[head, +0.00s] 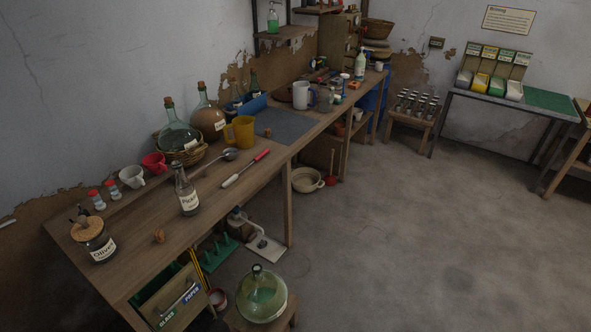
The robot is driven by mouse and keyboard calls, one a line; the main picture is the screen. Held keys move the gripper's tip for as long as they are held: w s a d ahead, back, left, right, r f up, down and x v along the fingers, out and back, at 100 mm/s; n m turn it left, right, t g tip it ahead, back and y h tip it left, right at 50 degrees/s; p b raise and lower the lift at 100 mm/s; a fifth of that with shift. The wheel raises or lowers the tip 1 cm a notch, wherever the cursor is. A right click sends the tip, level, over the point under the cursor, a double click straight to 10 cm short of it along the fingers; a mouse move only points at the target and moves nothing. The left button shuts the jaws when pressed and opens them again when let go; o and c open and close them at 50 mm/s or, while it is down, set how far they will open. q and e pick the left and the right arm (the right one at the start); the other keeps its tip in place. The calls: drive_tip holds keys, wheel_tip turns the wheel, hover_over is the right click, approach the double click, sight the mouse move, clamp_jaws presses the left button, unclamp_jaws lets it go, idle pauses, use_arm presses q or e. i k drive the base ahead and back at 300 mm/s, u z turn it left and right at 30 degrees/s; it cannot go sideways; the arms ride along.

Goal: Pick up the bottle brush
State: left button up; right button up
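A slim tool with a red end and a pale end (245,169) lies on the long wooden workbench (205,215), near its front edge. It may be the bottle brush, but it is too small to tell for certain. A metal ladle or spoon (228,155) lies just behind it, apart from it. A labelled glass bottle (186,190) stands to its left. Neither of my grippers is in view.
On the bench are demijohns (178,132), a yellow jug (241,131), red and white cups (132,176) and an olive jar (94,240). A green demijohn (262,295) stands low in front. The floor (410,240) to the right is clear.

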sight(248, 167)
drive_tip(key=z, duration=1.25)
drive_tip(key=i, duration=3.65)
drive_tip(key=u, duration=3.3)
